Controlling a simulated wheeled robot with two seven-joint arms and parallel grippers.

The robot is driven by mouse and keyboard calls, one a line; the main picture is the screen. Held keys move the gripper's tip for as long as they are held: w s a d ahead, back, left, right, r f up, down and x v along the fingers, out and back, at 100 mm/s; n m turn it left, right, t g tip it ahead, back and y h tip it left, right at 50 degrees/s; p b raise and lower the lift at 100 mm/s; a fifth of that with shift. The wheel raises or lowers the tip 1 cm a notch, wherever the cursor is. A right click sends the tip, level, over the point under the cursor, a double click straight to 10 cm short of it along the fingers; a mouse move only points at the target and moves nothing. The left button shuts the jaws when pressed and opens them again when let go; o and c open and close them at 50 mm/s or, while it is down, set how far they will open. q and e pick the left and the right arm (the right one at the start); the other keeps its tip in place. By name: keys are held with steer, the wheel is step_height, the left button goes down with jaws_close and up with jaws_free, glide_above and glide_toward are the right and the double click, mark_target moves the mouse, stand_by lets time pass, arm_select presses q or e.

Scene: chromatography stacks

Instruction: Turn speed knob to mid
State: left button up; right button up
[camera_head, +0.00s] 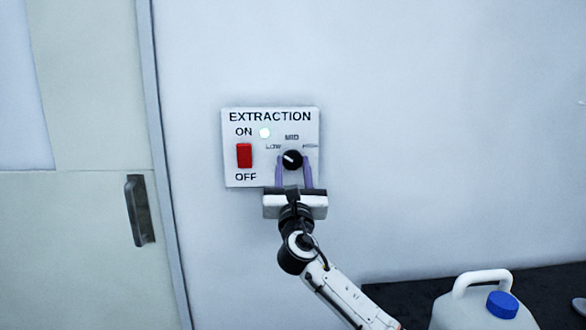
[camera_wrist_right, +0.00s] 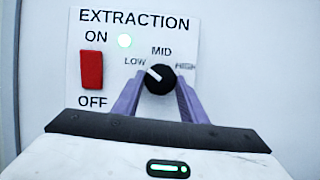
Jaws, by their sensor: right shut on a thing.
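The black speed knob (camera_head: 292,159) is on the white EXTRACTION panel (camera_head: 271,181) on the wall. In the right wrist view the knob (camera_wrist_right: 160,78) has its white pointer line aimed up and left, toward the LOW label (camera_wrist_right: 135,62). My right gripper (camera_head: 293,164) is shut on the knob, one purple finger at each side. In the right wrist view the gripper (camera_wrist_right: 158,88) reaches it from below. My left gripper is not in view.
A red ON/OFF switch (camera_head: 244,155) is left of the knob, and a green light (camera_head: 265,132) glows above it. A door with a dark handle (camera_head: 139,210) is at the left. A white jug (camera_head: 480,307) with a blue cap stands on a dark surface at the lower right.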

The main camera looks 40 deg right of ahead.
steer(key=m+g, duration=0.1)
steer(key=m, duration=0.1)
steer(key=m+h+b, duration=0.1)
steer(key=m, duration=0.1)
steer(key=shift+w+a+f+g, duration=0.1)
steer(key=shift+g, duration=0.3)
steer(key=m+g+h, duration=0.1)
steer(key=m, duration=0.3)
steer(key=shift+a+g+b, duration=0.1)
steer(key=shift+g+b, duration=0.3)
steer(key=m+g, duration=0.1)
steer(key=m, duration=0.1)
steer(key=m+g, duration=0.1)
steer(key=m, duration=0.1)
steer(key=shift+w+a+r+h, duration=0.1)
steer(key=shift+w+r+h, duration=0.1)
steer(key=shift+h, duration=0.2)
steer(key=shift+r+m+g, duration=0.1)
steer(key=shift+m+g, duration=0.4)
steer(key=shift+m, duration=1.1)
steer(key=o, duration=1.1)
steer(key=shift+c, duration=0.2)
steer(key=shift+s+a, duration=0.1)
